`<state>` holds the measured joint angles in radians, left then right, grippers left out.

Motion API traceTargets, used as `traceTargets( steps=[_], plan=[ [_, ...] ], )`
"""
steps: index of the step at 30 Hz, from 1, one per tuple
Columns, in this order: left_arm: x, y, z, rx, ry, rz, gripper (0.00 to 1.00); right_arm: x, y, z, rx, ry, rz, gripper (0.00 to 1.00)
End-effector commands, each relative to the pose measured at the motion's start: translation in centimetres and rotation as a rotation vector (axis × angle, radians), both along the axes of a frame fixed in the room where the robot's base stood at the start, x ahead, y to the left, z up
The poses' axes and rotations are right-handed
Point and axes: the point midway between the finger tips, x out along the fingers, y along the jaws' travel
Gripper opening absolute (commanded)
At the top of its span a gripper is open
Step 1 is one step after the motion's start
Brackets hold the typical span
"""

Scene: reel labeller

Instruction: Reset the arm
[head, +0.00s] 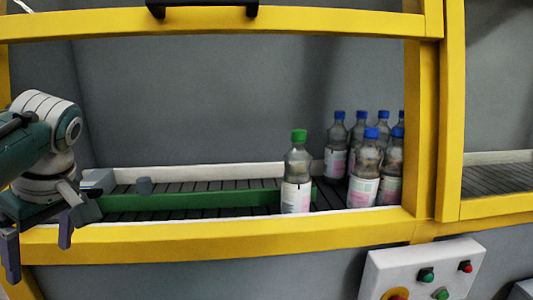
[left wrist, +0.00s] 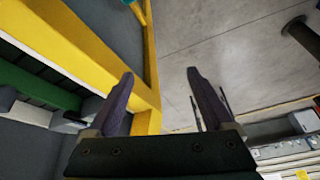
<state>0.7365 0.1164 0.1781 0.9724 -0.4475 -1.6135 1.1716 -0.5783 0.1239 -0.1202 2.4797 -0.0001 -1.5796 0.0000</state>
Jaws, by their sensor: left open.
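My left gripper (head: 38,252) is at the left edge of the head view, in front of the yellow frame, with its fingers pointing down. It is open, and nothing is between its fingers. In the left wrist view the two dark fingers (left wrist: 160,95) stand apart, with the grey floor showing between them. My left arm (head: 40,150) comes in from the left beside the frame opening. My right gripper is not in view.
A yellow frame (head: 230,240) surrounds a conveyor (head: 240,213) with a green divider (head: 195,200). A green-capped bottle (head: 297,175) stands apart from several blue-capped bottles (head: 364,172) at the right. A control box (head: 415,270) with buttons sits below.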

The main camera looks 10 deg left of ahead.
Motion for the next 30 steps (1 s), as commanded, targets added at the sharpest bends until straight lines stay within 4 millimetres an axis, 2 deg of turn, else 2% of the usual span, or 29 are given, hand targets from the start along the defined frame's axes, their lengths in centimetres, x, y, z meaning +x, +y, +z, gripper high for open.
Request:
traceTargets(
  steps=[5, 7, 10, 14, 20, 27, 28, 30],
  plan=[
    [-2.9, -1.1, -2.9, 0.015, 0.047, -0.240, 0.85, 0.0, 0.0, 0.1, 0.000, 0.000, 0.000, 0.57],
    [-4.7, -2.2, -4.2, 0.017, 0.071, -0.385, 0.85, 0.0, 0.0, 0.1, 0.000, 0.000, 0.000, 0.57],
    [-7.8, -4.6, -5.5, 0.009, 0.105, -0.633, 0.85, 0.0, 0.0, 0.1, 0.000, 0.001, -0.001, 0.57],
    [-12.2, -8.5, -6.1, -0.014, 0.132, -0.944, 0.85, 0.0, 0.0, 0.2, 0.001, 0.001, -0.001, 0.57],
    [-17.7, -13.6, -5.0, -0.056, 0.128, -1.299, 0.85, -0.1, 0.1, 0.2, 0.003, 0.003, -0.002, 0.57],
    [-23.2, -18.5, -1.8, -0.101, 0.078, -1.616, 0.85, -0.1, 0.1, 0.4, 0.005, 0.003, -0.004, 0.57],
    [-22.8, -18.3, 0.0, -0.095, 0.080, -1.607, 0.85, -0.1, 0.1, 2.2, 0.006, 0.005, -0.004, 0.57],
    [-22.6, -18.2, 1.8, -0.094, 0.082, -1.603, 0.85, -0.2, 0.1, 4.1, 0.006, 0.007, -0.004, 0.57]
  ],
)
